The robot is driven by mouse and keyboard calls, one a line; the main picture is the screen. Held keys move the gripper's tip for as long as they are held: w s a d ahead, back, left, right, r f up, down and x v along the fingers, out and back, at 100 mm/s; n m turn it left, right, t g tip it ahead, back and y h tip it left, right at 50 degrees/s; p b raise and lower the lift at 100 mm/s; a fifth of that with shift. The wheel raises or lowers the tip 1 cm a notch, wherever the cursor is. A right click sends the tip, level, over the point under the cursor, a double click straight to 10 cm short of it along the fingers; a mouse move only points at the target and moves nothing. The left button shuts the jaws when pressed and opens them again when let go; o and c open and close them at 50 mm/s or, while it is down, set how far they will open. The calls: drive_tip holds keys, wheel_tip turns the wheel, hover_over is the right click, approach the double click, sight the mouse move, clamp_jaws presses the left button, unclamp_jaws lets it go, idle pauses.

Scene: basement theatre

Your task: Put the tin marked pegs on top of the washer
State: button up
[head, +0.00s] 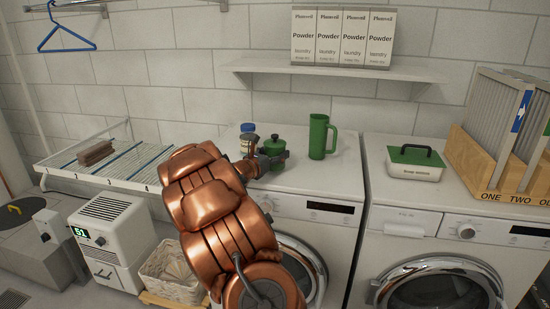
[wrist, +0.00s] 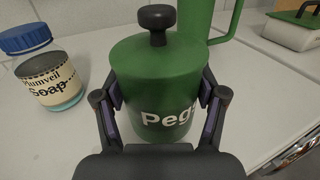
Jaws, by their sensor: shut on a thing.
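The green tin marked Pegs (wrist: 158,75), with a black knob on its lid, is in the middle of the wrist view. In the head view the tin (head: 273,147) is over the top of the left washer (head: 318,177), toward its left side. My gripper (wrist: 160,100) is shut on the tin, one finger on each side. In the head view my gripper (head: 265,162) is partly hidden by my copper arm. The tin appears upright. Its base is hidden, so I cannot tell whether it touches the washer top.
A soap jar with blue lid (head: 248,140) stands left of the tin, and a green mug (head: 320,137) stands right. A second machine (head: 440,220) holds a green-lidded box (head: 414,163) and a wooden sorter (head: 480,160). A shelf with powder boxes (head: 343,38) hangs above.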

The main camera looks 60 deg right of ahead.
drive_tip(key=shift+f, duration=0.75)
drive_tip(key=shift+f, duration=0.2)
drive_tip(key=o, duration=1.2)
drive_tip(key=shift+c, duration=0.2)
drive_tip(key=shift+r, duration=0.2)
drive_tip(key=a, duration=1.2)
drive_tip(key=shift+w, duration=0.2)
